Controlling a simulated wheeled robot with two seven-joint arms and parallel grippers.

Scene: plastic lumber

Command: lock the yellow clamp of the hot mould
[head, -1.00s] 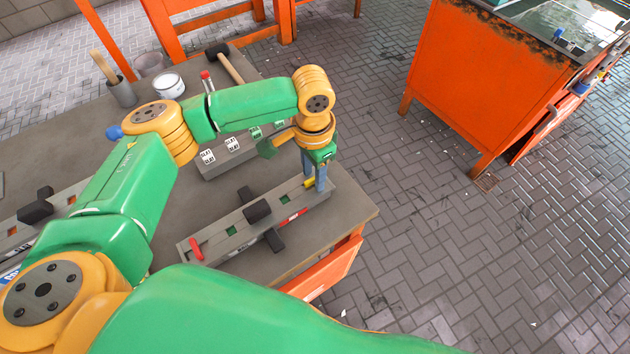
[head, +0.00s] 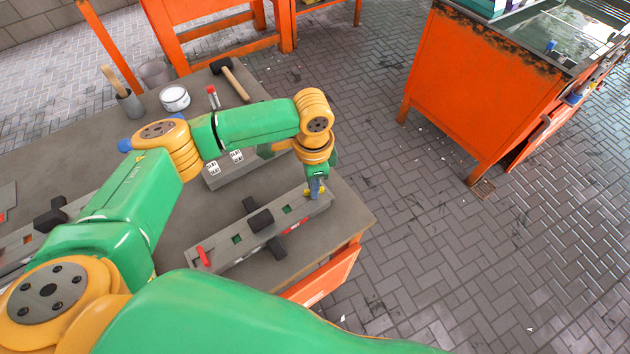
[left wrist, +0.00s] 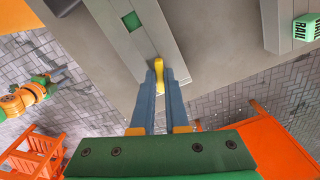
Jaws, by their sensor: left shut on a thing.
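The mould (head: 262,228) is a long grey bar on the bench, with green windows, a black block across its middle and a red clamp (head: 203,257) at its near-left end. The yellow clamp (left wrist: 158,72) sits at the other end; only small bits of it show in the head view. My left gripper (head: 314,192) is down at that end. In the left wrist view its blue fingers (left wrist: 158,78) are shut on the yellow clamp, which points roughly along the bar. Whether the clamp is latched cannot be told. My right gripper is not in view.
A second mould (head: 50,222) lies at the left. A grey block with white labels (head: 225,168) stands behind the mould. A mallet (head: 232,80), a white tin (head: 174,98) and a cup with a handle (head: 130,104) are farther back. The bench's right edge is close to the gripper.

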